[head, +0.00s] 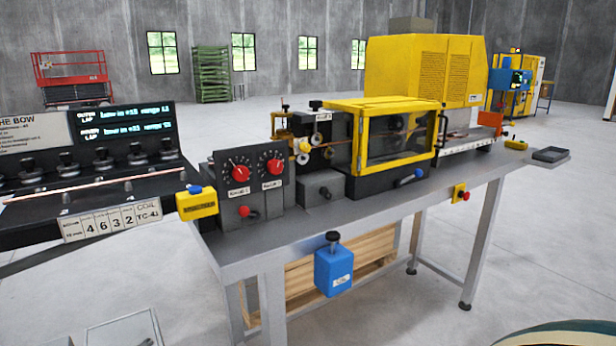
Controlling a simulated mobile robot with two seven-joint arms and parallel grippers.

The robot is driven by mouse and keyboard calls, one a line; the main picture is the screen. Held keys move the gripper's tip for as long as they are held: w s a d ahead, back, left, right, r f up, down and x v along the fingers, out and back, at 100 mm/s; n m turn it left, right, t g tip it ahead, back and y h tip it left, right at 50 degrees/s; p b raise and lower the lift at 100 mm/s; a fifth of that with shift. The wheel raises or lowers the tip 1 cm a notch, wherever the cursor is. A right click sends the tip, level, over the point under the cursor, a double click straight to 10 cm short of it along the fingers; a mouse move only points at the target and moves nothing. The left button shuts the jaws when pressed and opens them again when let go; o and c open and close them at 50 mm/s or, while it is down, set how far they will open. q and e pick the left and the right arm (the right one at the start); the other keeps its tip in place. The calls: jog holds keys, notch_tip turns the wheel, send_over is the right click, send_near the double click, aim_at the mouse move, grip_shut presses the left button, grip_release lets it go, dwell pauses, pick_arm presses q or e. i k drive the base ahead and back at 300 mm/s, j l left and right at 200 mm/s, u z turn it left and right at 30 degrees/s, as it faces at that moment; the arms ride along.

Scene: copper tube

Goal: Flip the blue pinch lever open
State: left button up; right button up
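Neither of my grippers is in the head view.
A grey bench (350,214) carries the machine. A knob panel (250,176), a yellow box with a blue button (197,202) and a yellow switch with a red button (460,193) are nearby. A blue box (333,268) hangs below the bench edge. The floor in front is mostly clear.

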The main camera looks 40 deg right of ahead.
aim_at(418, 173)
jog(key=z, duration=1.85)
jog(key=i+l+u, duration=0.3)
jog(key=i+l, duration=0.2)
jog(key=i+l+u, duration=0.3)
jog(key=i+l, duration=0.2)
jog(key=l, duration=0.2)
jog(key=i+l+u, duration=0.1)
jog(key=l, duration=0.25)
jog(key=i+l+u, duration=0.15)
jog(key=i+l, duration=0.15)
jog(key=i+l+u, duration=0.15)
jog(key=l, duration=0.3)
